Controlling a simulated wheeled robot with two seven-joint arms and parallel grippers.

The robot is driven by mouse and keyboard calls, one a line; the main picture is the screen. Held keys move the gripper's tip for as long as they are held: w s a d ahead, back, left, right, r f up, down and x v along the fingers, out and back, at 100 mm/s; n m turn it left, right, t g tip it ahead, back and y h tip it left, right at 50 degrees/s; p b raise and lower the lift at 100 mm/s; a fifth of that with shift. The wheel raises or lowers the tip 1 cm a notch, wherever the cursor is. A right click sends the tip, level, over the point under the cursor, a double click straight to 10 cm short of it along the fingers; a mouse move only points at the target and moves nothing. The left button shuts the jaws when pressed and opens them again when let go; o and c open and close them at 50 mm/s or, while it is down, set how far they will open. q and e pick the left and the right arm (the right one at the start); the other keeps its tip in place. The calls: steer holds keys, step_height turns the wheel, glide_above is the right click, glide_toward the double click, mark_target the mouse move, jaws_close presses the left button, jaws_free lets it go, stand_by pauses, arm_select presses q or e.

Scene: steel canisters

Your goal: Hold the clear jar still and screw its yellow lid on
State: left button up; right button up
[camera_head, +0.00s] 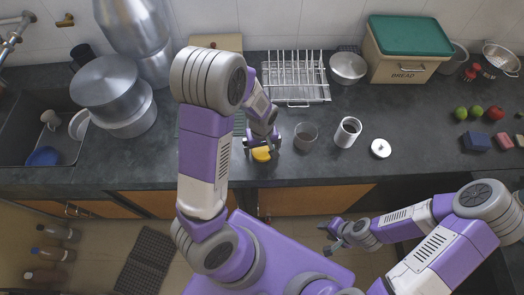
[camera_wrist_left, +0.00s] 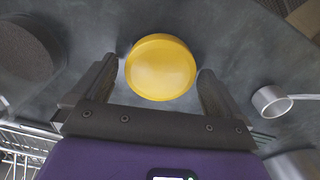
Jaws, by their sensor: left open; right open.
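The yellow lid (camera_head: 261,154) lies on the dark counter near its front edge. In the left wrist view the round yellow lid (camera_wrist_left: 160,67) shows between the two fingers, with gaps at both sides. My left gripper (camera_head: 262,143) is open over it. The clear jar (camera_head: 305,137), greyish and see-through, stands upright and uncapped just right of my left gripper. A dark round shape (camera_wrist_left: 28,50) at the left of the wrist view seems to be the jar. My right gripper (camera_head: 328,238) is open and empty, in front of the counter, away from the jar.
A steel canister (camera_head: 347,133) and a pale round lid (camera_head: 381,148) stand right of the jar. A dish rack (camera_head: 296,80) and steel bowl (camera_head: 348,67) are behind. A small metal cup (camera_wrist_left: 270,101) shows in the wrist view.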

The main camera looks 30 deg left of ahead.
mark_target(262, 149)
arm_select(q)
steer(key=c, duration=0.9)
steer(key=shift+r, duration=0.1)
steer(key=shift+c, duration=0.2)
step_height(262, 149, up, 10)
steer(key=p, duration=0.3)
